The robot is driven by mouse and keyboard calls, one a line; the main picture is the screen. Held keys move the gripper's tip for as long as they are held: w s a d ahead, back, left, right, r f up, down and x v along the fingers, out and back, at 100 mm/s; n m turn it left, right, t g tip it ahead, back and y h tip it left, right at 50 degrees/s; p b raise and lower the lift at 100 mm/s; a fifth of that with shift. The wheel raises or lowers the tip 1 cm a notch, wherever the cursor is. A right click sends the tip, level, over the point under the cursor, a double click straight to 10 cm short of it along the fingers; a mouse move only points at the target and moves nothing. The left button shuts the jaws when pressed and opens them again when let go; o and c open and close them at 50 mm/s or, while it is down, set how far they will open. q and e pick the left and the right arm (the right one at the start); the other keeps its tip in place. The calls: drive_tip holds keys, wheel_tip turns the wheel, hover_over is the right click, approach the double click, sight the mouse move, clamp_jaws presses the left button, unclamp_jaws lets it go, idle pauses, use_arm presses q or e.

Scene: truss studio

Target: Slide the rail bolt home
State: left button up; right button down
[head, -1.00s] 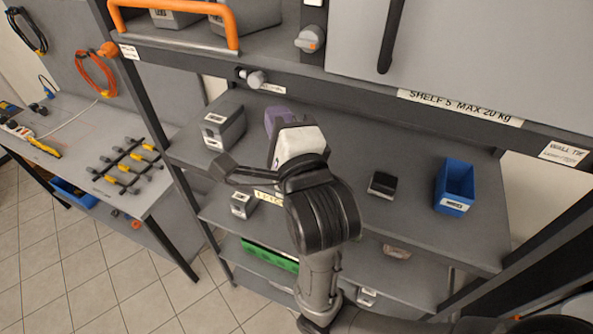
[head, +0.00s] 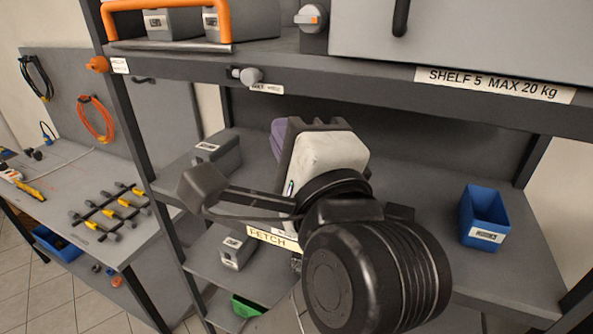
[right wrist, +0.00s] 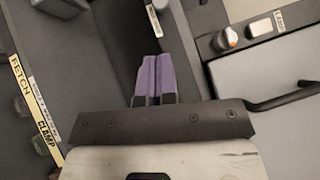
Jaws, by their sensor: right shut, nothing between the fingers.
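The rail bolt (head: 250,76) shows as a small grey knob on the front beam of the upper shelf, with a small label below it. My right gripper (head: 279,135) is below the bolt and a little to its right in the head view, apart from it. Its purple fingers are mostly hidden behind my white wrist housing. In the right wrist view its fingers (right wrist: 153,80) are shut together with nothing between them. A pale label (right wrist: 153,20) lies beyond the fingertips; I cannot clearly make out the bolt there. My left gripper is not in view.
An orange-marked rotary knob (head: 311,17) and a grey door panel (head: 480,40) are above the beam. A grey bin (head: 218,152) and a blue bin (head: 484,215) stand on the shelf below. A workbench (head: 70,185) is at the left.

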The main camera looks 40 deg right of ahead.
drive_tip(key=shift+b+v, duration=0.45)
drive_tip(key=shift+v, duration=0.4)
